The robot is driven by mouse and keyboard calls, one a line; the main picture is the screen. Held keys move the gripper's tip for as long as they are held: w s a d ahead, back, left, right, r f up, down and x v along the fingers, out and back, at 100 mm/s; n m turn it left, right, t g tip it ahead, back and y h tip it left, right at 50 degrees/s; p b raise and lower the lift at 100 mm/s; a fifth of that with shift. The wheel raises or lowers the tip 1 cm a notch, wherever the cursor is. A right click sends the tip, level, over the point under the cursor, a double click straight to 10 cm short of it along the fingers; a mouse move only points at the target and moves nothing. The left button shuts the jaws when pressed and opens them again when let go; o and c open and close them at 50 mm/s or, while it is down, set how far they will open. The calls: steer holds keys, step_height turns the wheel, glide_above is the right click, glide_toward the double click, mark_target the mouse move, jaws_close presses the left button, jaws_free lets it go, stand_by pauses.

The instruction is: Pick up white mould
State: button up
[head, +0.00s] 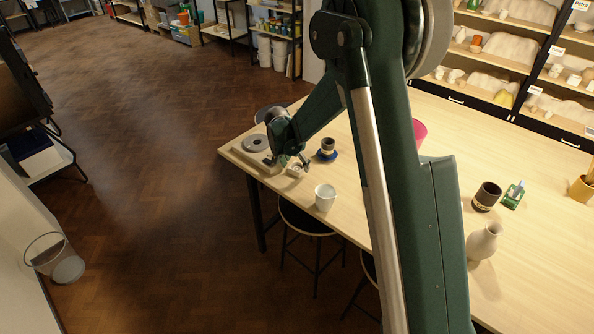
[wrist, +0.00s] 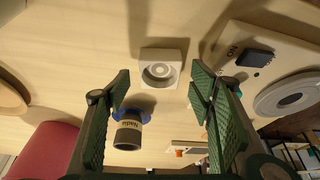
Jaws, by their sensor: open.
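The white mould (wrist: 160,62) is a small square block with a round stepped hollow in its top. It sits flat on the pale wooden table (head: 340,190). In the wrist view my gripper (wrist: 160,86) is open and empty, with green ribbed fingers. The mould appears between and just beyond the fingertips, and no finger touches it in view. The exact gap above it I cannot tell.
A dark labelled cup (wrist: 128,133) on a blue saucer (head: 327,155) stands close to the mould. A pale device with a grey disc (wrist: 290,95) lies on its other side. A pink bowl (wrist: 50,150) is farther off.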

steer(key=shift+w+d+f, duration=0.15)
steer(key=shift+w+f, duration=0.05)
steer(key=shift+f, duration=0.45)
steer(key=shift+c, duration=0.7)
steer(key=c, duration=0.9)
